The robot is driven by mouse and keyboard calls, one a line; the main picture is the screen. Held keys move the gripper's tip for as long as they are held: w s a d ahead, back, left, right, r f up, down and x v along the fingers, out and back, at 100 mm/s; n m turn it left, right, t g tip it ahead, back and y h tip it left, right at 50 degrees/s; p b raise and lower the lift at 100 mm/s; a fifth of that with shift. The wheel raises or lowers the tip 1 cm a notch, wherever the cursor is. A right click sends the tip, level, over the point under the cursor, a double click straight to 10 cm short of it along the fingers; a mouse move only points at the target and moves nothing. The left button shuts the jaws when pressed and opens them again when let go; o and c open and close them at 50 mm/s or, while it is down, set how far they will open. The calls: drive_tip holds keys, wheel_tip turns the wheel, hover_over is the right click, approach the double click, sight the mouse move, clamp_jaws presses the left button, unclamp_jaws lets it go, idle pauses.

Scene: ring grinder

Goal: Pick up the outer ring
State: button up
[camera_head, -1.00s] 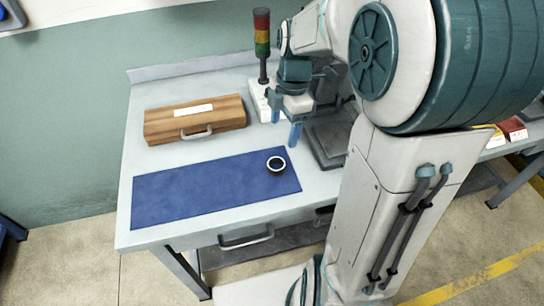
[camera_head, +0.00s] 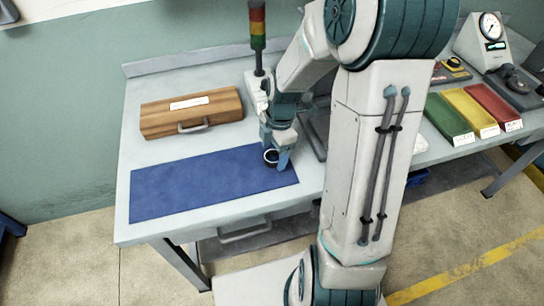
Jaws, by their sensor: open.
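The outer ring (camera_head: 270,157) is a small dark ring with a light rim. It lies near the right end of the blue mat (camera_head: 190,184) on the table. My gripper (camera_head: 274,160) points down at the ring, its blue fingers open. One finger shows on the right of the ring, and another part of the gripper covers the ring's upper side. I cannot tell whether the fingers touch the ring.
A wooden case (camera_head: 190,113) with a handle lies behind the mat. A signal light (camera_head: 257,30) stands at the back. Green, yellow and red trays (camera_head: 481,110) and a dial gauge (camera_head: 489,27) are at the right. The mat's left part is clear.

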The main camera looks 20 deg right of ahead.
drive_tip(key=shift+f, duration=0.65)
drive_tip(key=c, duration=1.1)
drive_tip(key=shift+c, duration=0.2)
drive_tip(key=shift+r, duration=0.15)
